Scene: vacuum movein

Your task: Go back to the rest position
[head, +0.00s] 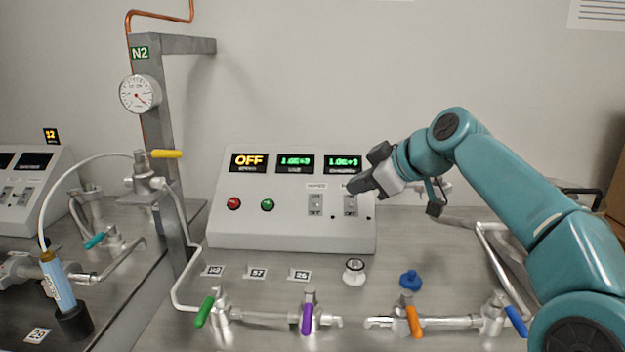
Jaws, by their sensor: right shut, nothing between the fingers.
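My right arm comes in from the right. Its right gripper (358,186) is shut and empty in front of the right side of the control panel (290,232), close to the right switch (350,206). I cannot tell whether the fingertips touch the panel. The panel's displays read OFF at the left and green digits in the other two. A left switch (316,205), a red button (233,203) and a green button (267,204) are on its face. My left gripper is not in view.
Valves with green (204,311), purple (307,318), orange (414,321) and blue (516,321) handles line the front of the bench. A white-rimmed port (354,271) and a blue knob (410,280) stand behind them. A grey post (160,130) with a gauge (140,94) rises at left.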

